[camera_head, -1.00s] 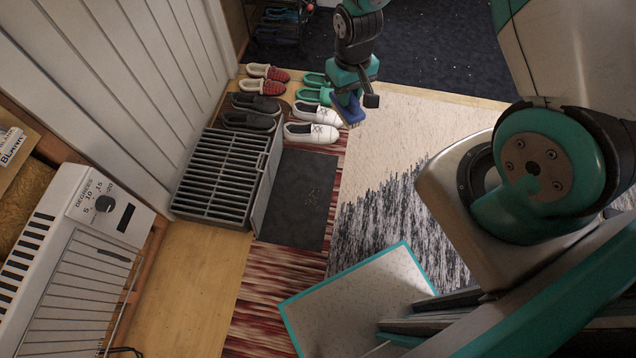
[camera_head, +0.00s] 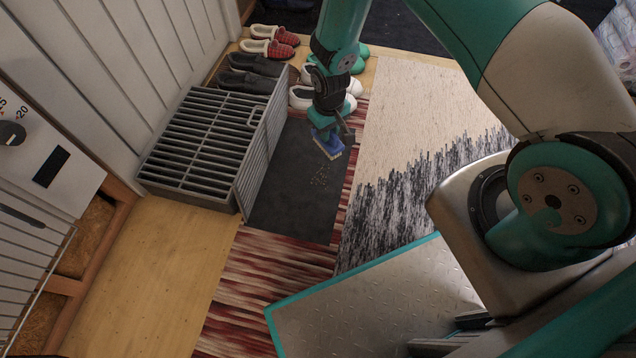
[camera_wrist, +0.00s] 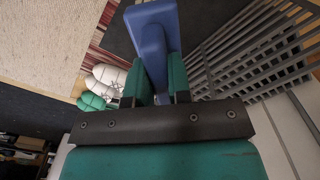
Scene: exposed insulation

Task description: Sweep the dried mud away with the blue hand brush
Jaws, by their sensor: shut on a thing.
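My gripper (camera_head: 328,124) is shut on the blue hand brush (camera_head: 329,146) and holds it with the pale bristles downward, over the top right part of the dark mat. In the wrist view the brush (camera_wrist: 152,40) sits between the two teal fingers (camera_wrist: 157,85). The dried mud (camera_head: 321,178) shows as small tan specks on the dark mat (camera_head: 285,205), just below the brush in the head view. I cannot tell whether the bristles touch the mat.
A grey slatted crate (camera_head: 200,150) stands left of the mat. Several pairs of shoes (camera_head: 262,62) line the back. A striped red rug (camera_head: 262,275) lies under the mat, with a pale and black rug (camera_head: 415,125) to the right. A heater (camera_head: 40,160) stands at the left.

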